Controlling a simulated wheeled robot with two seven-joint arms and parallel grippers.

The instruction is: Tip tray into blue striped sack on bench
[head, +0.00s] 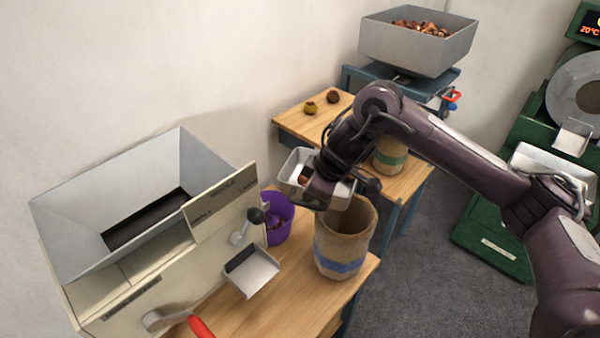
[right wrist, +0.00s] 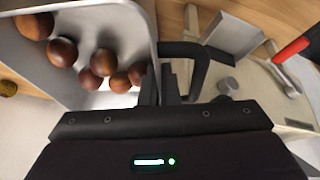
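The blue striped sack (head: 341,247) stands upright and open on the near wooden bench (head: 285,308). My right gripper (right wrist: 170,88) is shut on the black handle of the metal tray (right wrist: 88,93). In the head view the tray (head: 294,163) is held above and just behind the sack's mouth, partly hidden by my wrist. Several brown chestnuts (right wrist: 103,62) lie in the tray. I cannot tell how far the tray is tilted. My left gripper is not in view.
A purple bucket (head: 279,222) stands left of the sack, beside the cream machine with a grey hopper (head: 75,205) and a small chute (head: 251,273). A green striped sack (head: 389,158) stands on the far bench (head: 292,122), with two small round objects. A chestnut-filled hopper (head: 415,45) stands behind.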

